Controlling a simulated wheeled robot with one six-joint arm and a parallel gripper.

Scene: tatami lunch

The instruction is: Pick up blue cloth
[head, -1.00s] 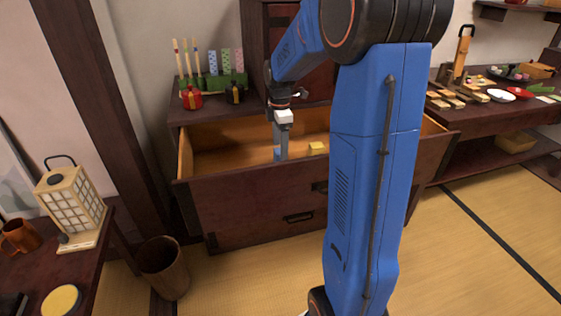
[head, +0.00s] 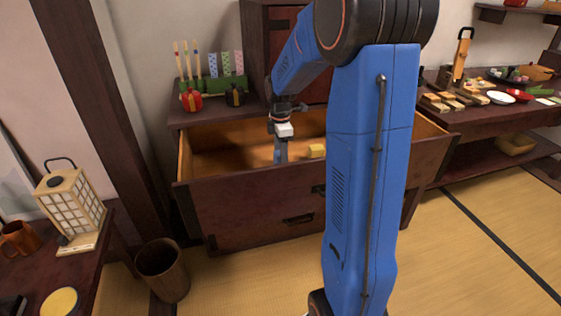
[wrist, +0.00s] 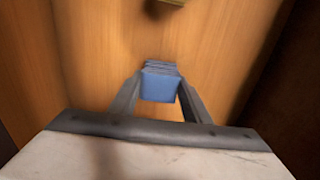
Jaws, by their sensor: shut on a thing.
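The blue cloth (wrist: 159,86) is a small folded stack between the fingers of my gripper (wrist: 158,98) in the wrist view. The fingers are shut on its two sides. In the head view my gripper (head: 281,160) reaches down into the open drawer (head: 250,204), close behind its front panel. The cloth is hidden from the head view behind that panel and the fingers. I cannot tell whether the cloth still touches the drawer floor.
A small yellow block (head: 316,151) lies in the drawer to the right of my gripper. A red ornament (head: 191,99) and a dark one (head: 235,96) stand on the cabinet top behind. A waste bin (head: 163,270) stands on the floor at front left.

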